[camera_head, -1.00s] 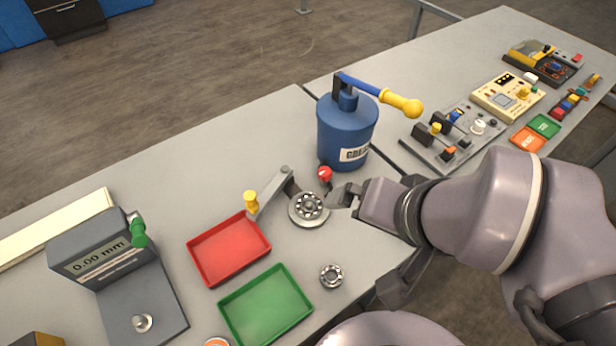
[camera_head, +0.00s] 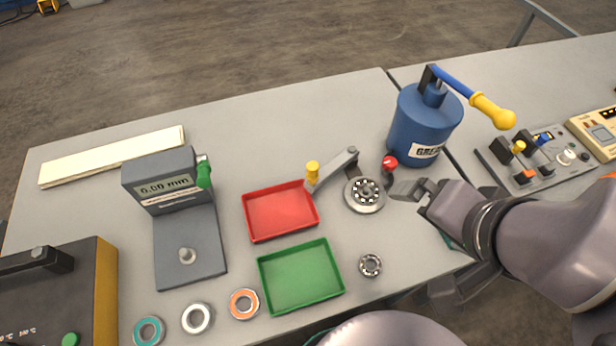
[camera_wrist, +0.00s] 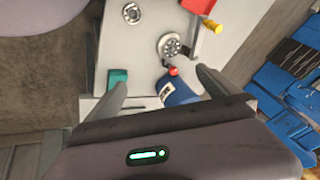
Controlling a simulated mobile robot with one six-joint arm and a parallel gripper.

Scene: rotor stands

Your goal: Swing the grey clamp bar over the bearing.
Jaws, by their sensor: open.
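The grey clamp bar (camera_head: 332,172) slants from its pivot to a yellow knob (camera_head: 312,171) by the red tray. It points away to the left and does not lie over the bearing. The bearing (camera_head: 366,189) sits uncovered in a round grey holder. A red knob (camera_head: 389,163) stands beside the holder. My gripper (camera_head: 402,190) is open and empty, just right of the holder. In the wrist view the fingers (camera_wrist: 160,88) are spread, with the bearing (camera_wrist: 172,46) and yellow knob (camera_wrist: 212,26) beyond them.
A blue grease can (camera_head: 424,125) with a yellow-ended handle stands close behind my gripper. A red tray (camera_head: 247,222) and a green tray (camera_head: 264,290) lie to the left. A loose bearing (camera_head: 370,266) lies in front. A gauge (camera_head: 165,187) stands farther left.

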